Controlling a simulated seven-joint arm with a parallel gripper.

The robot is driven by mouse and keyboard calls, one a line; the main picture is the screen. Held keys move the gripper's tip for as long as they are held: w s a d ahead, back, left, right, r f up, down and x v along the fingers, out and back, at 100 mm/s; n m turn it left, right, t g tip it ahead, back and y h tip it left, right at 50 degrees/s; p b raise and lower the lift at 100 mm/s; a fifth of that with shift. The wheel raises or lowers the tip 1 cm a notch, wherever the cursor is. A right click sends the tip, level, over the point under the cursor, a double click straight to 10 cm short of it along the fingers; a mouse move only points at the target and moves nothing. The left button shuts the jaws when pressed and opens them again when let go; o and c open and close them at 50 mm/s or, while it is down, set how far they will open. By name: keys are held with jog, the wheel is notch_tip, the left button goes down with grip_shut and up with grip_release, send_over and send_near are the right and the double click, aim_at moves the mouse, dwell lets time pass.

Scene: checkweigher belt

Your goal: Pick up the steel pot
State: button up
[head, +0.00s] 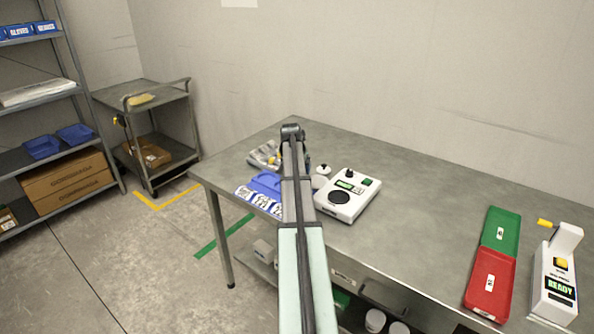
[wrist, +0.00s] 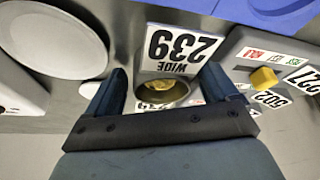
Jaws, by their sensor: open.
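In the wrist view a round steel pot (wrist: 166,91) with something yellow inside lies between the two fingers of my gripper (wrist: 165,82). The fingers are apart, one on either side of the pot, with a gap on each side as far as I can tell. Part of another 239 label shows at the pot's near side. The gripper body hides the pot's lower part. In the head view my arm hides the gripper, and I cannot make out the pot there.
In the wrist view a large white disc (wrist: 50,40) lies left, and a grey block with a yellow knob (wrist: 265,78) lies right. In the head view a white scale (head: 347,195) stands right of my arm and blue labelled holders (head: 263,190) left. The table's middle right is clear.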

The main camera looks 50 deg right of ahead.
jog(key=shift+f, duration=0.1)
jog(key=shift+c, duration=0.3)
jog(key=c, duration=1.1)
jog(key=shift+o, duration=0.2)
notch_tip(320, 180, up, 10)
